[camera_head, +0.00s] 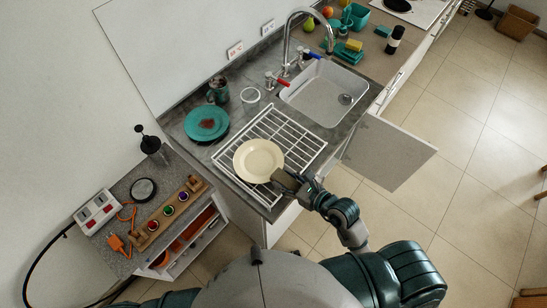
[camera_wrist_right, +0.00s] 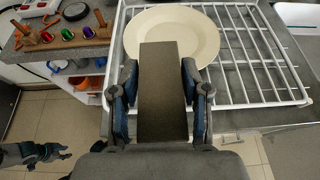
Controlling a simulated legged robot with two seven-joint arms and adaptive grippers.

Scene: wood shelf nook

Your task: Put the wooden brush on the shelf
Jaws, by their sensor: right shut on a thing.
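My right gripper (camera_head: 283,182) is shut on a flat, plain brown block, which I take to be the wooden brush (camera_wrist_right: 163,92). No bristles show. The block points away from the wrist, between the two fingers, and overlaps the near edge of a cream plate (camera_head: 257,160) in both views; I cannot tell whether they touch. The shelf unit (camera_head: 212,232) at the left has open compartments under its grey top. My left gripper (camera_wrist_right: 60,152) seems to show small at the lower left of the wrist view; its jaw state is unclear. It is out of the head view.
The plate lies on a white wire rack (camera_head: 304,149) beside the sink (camera_head: 325,92). A teal plate (camera_head: 206,123) is behind it. A wooden pod holder (camera_head: 155,224), a black-topped jar (camera_head: 150,145) and a red-and-white device (camera_head: 97,211) crowd the unit's top. An open cabinet door (camera_head: 390,155) juts out right.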

